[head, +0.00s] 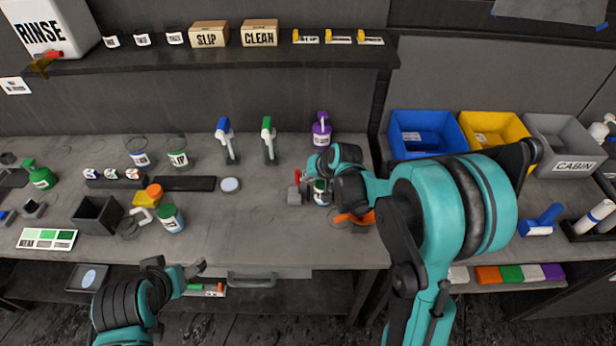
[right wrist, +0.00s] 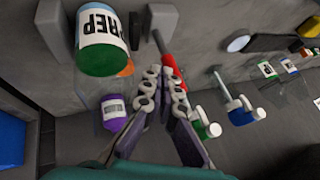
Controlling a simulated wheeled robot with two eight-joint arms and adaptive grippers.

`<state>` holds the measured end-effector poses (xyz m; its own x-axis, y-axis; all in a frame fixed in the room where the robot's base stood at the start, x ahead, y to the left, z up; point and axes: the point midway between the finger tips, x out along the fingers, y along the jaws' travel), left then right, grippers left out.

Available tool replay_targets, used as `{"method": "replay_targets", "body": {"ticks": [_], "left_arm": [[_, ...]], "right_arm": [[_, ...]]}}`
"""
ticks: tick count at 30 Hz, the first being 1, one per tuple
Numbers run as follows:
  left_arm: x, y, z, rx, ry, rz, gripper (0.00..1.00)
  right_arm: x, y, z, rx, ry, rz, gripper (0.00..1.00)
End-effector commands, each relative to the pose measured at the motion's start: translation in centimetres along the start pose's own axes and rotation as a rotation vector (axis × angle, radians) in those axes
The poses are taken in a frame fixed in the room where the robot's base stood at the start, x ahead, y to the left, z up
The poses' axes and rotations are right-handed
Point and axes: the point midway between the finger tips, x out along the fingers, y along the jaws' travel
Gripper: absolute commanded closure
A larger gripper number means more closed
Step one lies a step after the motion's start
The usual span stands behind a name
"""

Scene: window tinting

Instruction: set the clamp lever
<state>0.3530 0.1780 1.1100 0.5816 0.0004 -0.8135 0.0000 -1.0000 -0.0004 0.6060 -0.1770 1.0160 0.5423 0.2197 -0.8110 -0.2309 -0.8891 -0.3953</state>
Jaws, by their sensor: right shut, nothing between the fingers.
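The clamp (head: 294,197) is on the bench, with grey jaws on either side of a bottle labelled PREP (right wrist: 101,42). Its red lever (head: 298,176) stands up at the left of the bottle in the head view. In the right wrist view the red lever (right wrist: 160,45) runs down to the fingertips. My right gripper (right wrist: 164,82) is shut and empty, its tips right at the lever's end; I cannot tell if they touch. In the head view my right arm partly hides the bottle. My left gripper (head: 193,269) hangs low in front of the bench, its fingers unclear.
A purple bottle (head: 321,133) and two spray bottles, blue-topped (head: 226,140) and green-topped (head: 268,140), stand behind the clamp. An orange object (head: 357,218) lies right of the clamp.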

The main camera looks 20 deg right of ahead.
Motion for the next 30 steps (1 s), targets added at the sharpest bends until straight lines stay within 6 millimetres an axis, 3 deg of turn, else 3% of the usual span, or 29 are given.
{"method": "replay_targets", "body": {"ticks": [20, 30], "left_arm": [[-0.3, 0.0, -0.2, 0.000, 0.000, 0.000, 0.26], [-0.1, 0.0, 0.0, 0.000, 0.000, 0.000, 0.26]], "right_arm": [[0.3, -1.8, 0.2, -0.070, -0.006, 0.125, 1.00], [1.6, -4.6, 0.8, -0.197, -0.011, 0.362, 1.00]]}}
